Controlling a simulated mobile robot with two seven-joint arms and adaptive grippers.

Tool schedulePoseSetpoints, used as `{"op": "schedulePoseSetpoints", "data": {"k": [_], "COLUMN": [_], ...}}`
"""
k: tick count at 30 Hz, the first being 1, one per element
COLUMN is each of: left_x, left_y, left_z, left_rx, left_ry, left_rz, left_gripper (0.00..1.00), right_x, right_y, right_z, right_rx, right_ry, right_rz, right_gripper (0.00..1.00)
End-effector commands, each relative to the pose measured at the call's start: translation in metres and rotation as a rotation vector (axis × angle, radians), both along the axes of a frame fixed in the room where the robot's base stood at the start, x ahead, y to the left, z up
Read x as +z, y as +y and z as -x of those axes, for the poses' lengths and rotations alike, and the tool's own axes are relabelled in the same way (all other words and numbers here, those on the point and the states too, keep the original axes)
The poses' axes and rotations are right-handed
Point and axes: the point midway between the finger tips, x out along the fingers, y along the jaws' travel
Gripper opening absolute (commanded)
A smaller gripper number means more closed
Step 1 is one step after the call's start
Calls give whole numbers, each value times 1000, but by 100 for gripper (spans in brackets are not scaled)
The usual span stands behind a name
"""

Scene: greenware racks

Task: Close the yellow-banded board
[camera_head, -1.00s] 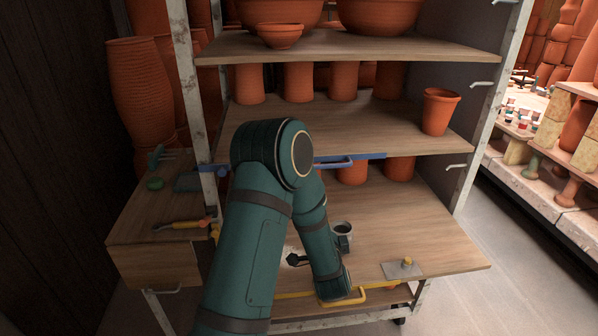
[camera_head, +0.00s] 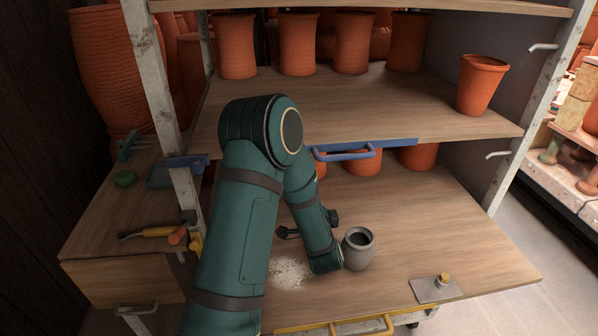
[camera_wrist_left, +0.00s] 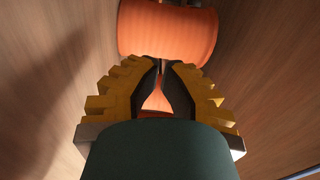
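The yellow-banded board (camera_head: 450,215) is the lowest shelf, pulled out well forward of the shelf above. Its yellow front handle (camera_head: 362,328) shows at the bottom of the head view. A grey pot (camera_head: 358,250), a pale powder patch and a metal plate with a yellow knob (camera_head: 438,288) are on it. My left arm reaches over the board and hides part of it; its gripper is largely hidden there. In the left wrist view the left gripper (camera_wrist_left: 162,66) has its fingertips drawn close together, with nothing held. An orange pot (camera_wrist_left: 167,28) lies beyond them. My right gripper is out of view.
The blue-handled shelf (camera_head: 400,115) above holds several orange pots, one near its right front (camera_head: 481,84). Rack posts stand at left (camera_head: 150,70) and right. A side table (camera_head: 105,215) with tools is at left. Open floor shows at right.

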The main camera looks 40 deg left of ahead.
Motion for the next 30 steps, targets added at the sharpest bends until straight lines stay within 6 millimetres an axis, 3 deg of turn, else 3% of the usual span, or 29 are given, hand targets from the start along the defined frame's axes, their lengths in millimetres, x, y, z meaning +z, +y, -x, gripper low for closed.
{"op": "schedulePoseSetpoints", "data": {"k": [8,22,30], "left_x": [-7,-8,-8], "left_y": [8,75,101], "left_z": [-7,-63,-86], "left_rx": [1,4,1], "left_ry": [-2,-3,-2], "left_rz": [1,-1,1], "left_gripper": [0,0,0], "right_x": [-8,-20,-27], "right_y": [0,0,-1], "right_z": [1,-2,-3], "right_rx": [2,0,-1], "right_ry": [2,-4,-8], "right_rz": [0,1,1], "right_gripper": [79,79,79]}}
